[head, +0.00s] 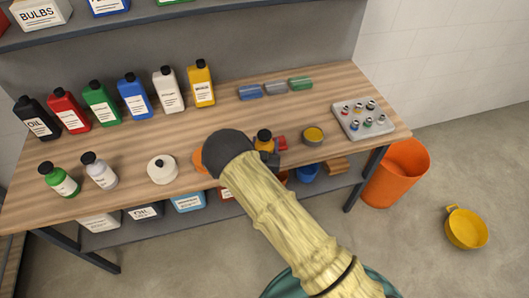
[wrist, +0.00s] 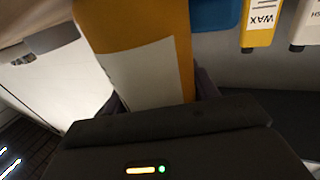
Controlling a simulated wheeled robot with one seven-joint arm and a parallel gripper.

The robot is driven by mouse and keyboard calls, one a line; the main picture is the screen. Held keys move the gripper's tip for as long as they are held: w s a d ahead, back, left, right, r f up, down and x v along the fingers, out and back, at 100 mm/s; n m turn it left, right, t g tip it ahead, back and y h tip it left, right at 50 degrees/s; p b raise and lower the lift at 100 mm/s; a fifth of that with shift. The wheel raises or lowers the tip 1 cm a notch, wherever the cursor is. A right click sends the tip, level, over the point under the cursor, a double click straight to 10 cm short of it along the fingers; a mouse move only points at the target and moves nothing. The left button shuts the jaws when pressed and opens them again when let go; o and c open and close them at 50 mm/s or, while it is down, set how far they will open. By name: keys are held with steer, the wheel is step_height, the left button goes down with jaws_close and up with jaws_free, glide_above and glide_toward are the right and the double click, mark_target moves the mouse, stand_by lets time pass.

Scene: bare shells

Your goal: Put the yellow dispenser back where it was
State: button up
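The yellow dispenser (head: 264,141) has a black top and shows just beyond my gripper (head: 267,158), near the front edge of the workbench (head: 225,115). The wrist view shows the yellow dispenser (wrist: 150,30) close up, with a blank-looking white label, between the two dark fingers of my gripper (wrist: 160,100). The fingers sit against both its sides, so my gripper looks shut on it. My arm hides its lower part in the head view, and I cannot tell whether it touches the bench. A green dispenser (head: 60,180) and a white dispenser (head: 99,171) lean at the front left.
A white roll (head: 162,168) and a partly hidden orange thing (head: 199,161) are left of my gripper. Several bottles, including a yellow one (head: 201,83), line the back. An orange bin (head: 398,174) stands beside the bench.

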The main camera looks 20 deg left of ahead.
steer(key=c, duration=0.3)
steer(key=shift+r+b, duration=1.45)
steer(key=shift+r, duration=3.65)
steer(key=shift+f, duration=0.1)
